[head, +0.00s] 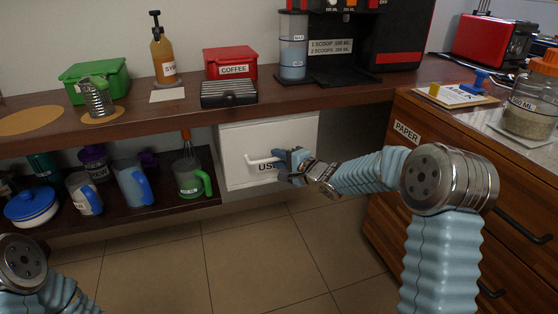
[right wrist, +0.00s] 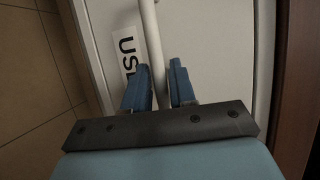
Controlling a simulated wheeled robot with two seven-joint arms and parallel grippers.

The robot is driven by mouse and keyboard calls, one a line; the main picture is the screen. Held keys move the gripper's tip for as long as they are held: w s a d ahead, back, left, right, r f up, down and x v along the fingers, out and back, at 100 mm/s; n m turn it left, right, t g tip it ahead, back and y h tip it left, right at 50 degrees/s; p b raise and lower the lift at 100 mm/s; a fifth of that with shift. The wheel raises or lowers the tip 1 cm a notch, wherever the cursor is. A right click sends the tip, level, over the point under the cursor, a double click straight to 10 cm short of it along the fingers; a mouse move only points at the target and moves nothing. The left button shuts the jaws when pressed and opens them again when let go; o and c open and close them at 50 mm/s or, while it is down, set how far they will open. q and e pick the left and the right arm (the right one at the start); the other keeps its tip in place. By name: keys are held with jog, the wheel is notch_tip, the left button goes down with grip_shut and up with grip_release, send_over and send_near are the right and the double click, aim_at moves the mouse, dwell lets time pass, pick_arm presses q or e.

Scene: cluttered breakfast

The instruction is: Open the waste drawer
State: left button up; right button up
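The waste drawer (head: 290,133) has a white front under the counter, with a pale bar handle (head: 262,160) and a partly hidden label starting "US". Its front looks flush and closed. My right gripper (head: 282,164) is at the handle. The label (right wrist: 129,55) is beside the left finger. My left arm shows at the lower left, but its gripper is out of view.
A wooden cabinet (head: 384,190) labelled "PAPER" stands close to the right of my right forearm. A low shelf with mugs and a blue pot (head: 32,208) is on the left. The tiled floor (head: 260,255) before the drawer is clear.

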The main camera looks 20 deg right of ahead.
jog(key=shift+w+a, duration=0.1)
jog(key=shift+w, duration=0.05)
jog(key=shift+c, duration=0.3)
grip_shut()
